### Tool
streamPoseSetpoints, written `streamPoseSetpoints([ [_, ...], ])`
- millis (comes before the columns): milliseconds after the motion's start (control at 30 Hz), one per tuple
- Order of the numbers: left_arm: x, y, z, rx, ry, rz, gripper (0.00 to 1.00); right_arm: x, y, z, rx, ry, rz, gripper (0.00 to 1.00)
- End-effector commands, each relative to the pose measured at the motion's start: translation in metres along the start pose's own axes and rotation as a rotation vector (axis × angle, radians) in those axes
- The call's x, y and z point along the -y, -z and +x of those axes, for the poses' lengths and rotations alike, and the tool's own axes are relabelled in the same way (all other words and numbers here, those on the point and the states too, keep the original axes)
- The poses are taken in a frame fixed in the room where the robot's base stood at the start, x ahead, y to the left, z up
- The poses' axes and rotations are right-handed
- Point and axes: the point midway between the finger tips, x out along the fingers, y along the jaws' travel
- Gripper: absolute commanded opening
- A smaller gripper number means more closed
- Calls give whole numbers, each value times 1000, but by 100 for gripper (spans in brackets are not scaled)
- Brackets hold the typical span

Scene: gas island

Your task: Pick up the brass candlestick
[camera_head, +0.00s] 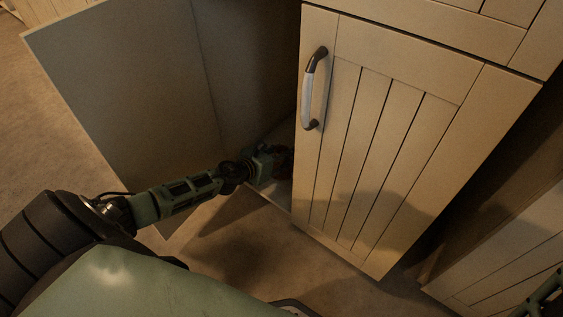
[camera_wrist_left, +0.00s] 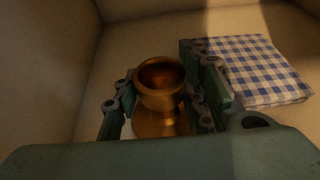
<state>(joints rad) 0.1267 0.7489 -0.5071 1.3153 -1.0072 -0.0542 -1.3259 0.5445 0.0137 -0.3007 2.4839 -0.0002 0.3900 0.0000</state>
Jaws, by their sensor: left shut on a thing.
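The brass candlestick (camera_wrist_left: 160,88) stands upright in the left wrist view, a gold-brown cup shape above a wider round base. My left gripper (camera_wrist_left: 160,98) is shut on it, with one finger on each side of its upper part. In the head view my left gripper (camera_head: 284,160) reaches into the open lower cabinet, its fingertips partly hidden behind the cabinet door. The candlestick is hidden in the head view. At the lower right corner of the head view a small green and dark part shows, too little to tell if it is my right gripper.
A folded blue-and-white checked cloth (camera_wrist_left: 262,70) lies right of the candlestick on the cabinet floor. A panelled cabinet door (camera_head: 385,150) with a metal handle (camera_head: 316,88) stands right of my left arm. A plain grey panel (camera_head: 130,95) is at its left.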

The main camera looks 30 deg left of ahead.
Motion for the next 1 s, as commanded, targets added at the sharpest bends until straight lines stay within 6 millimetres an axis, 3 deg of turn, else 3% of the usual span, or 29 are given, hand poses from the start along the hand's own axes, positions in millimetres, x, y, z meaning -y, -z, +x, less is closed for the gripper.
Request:
streamPoseSetpoints([
  [233, 2, 1, 0, -1, 5, -2, 0, 0, 0, 0, 1, -1, 0, 40],
  [733, 1, -4, 0, 3, 3, -3, 0, -1, 0, 2, -1, -1, 0, 40],
  [933, -4, -16, -4, 4, 1, -2, 0, -3, -4, 4, 9, -7, 2, 40],
  [1000, -7, -22, -6, 5, 0, -2, 0, -4, -12, -5, 42, -11, 3, 40],
])
